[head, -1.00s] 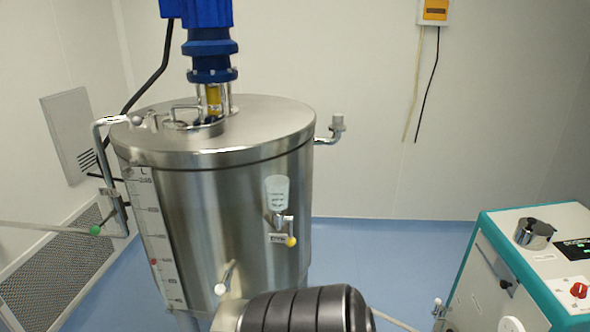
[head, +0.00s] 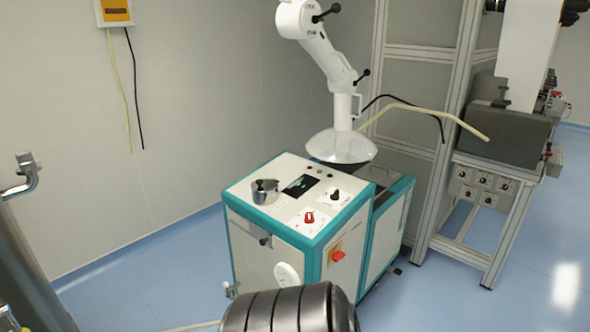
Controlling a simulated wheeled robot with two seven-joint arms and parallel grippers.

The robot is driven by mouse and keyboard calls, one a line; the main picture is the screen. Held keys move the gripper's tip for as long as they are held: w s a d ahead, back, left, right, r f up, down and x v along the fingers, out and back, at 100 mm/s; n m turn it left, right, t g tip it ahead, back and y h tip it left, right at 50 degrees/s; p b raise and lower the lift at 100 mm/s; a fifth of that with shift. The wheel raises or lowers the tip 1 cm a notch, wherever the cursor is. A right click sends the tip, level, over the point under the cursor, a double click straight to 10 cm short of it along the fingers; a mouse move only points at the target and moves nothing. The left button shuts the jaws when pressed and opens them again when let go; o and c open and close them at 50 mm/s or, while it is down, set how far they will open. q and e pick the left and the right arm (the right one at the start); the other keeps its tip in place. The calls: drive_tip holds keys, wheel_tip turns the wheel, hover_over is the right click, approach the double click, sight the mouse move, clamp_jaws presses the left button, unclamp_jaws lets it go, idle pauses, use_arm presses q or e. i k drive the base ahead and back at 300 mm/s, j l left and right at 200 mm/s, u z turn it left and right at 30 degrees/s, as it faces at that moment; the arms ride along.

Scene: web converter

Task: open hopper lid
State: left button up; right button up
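I cannot say for sure which part is the hopper lid. A white and teal machine (head: 280,240) stands on the floor in the middle of the head view. A small steel lidded pot (head: 264,191) sits on its top at the left, and its lid looks shut. A pale dish-shaped hood (head: 341,146) on a white jointed arm (head: 325,58) hangs at the machine's back right; what is under it is mostly hidden. Neither of my grippers is in view.
The edge of a steel tank (head: 22,270) with a bent pipe (head: 24,178) is at the far left. A metal frame (head: 435,200) and a bench-like machine (head: 503,137) stand at the right. Blue floor (head: 130,270) is clear between tank and machine.

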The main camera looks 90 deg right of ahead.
sight(381, 176)
drive_tip(key=z, duration=3.35)
drive_tip(key=u, duration=0.35)
drive_tip(key=i+l+u, duration=0.95)
drive_tip(key=l, duration=0.25)
drive_tip(key=k+j, duration=0.05)
drive_tip(key=k, duration=0.05)
